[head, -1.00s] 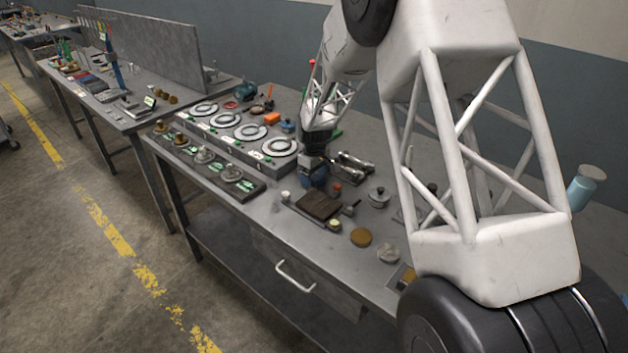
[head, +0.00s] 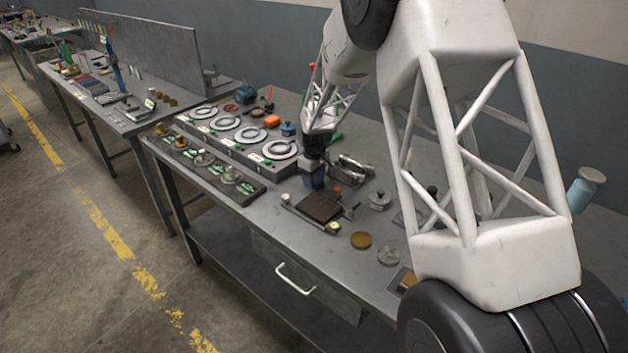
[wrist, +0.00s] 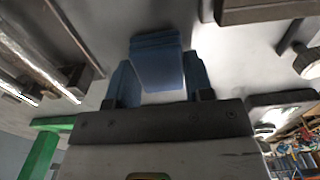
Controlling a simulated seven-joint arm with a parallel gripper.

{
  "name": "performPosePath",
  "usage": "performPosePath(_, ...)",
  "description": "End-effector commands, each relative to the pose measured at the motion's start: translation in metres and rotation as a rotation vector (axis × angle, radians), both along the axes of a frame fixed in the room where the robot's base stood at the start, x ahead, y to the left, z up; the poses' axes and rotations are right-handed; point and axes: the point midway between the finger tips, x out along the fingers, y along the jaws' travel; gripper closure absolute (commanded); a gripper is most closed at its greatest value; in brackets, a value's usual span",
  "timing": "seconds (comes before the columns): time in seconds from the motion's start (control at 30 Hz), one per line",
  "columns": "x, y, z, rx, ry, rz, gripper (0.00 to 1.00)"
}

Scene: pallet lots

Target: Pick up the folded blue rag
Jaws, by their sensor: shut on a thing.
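The folded blue rag (wrist: 157,66) is a layered blue block between the blue fingers of my gripper (wrist: 160,82) in the wrist view. My gripper is shut on it, with one finger at each side. In the head view my gripper (head: 313,176) points down over the bench, just right of the row of round dials, with blue at its lower end. Fingers and rag are too small there to tell apart. I cannot tell whether the rag clears the bench top.
The dial box (head: 240,137) stands to the left, with a tray of small weights (head: 228,177) in front. A dark brown block (head: 319,207) lies just in front of my gripper. A metal fixture (head: 350,168) is close on the right. Bare bench (head: 270,205) shows at front left.

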Motion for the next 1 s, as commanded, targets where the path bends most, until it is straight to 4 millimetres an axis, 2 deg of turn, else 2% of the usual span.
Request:
performPosePath(0.23, 0.000, 0.000, 0.013, 0.001, -0.002, 0.000, 0.78)
performPosePath(0.43, -0.001, 0.000, 0.037, 0.001, -0.002, 0.000, 0.78)
performPosePath(0.67, -0.033, -0.004, 0.038, 0.001, -0.001, 0.000, 0.78)
performPosePath(1.0, -0.089, -0.011, 0.044, 0.000, -0.001, 0.000, 0.78)
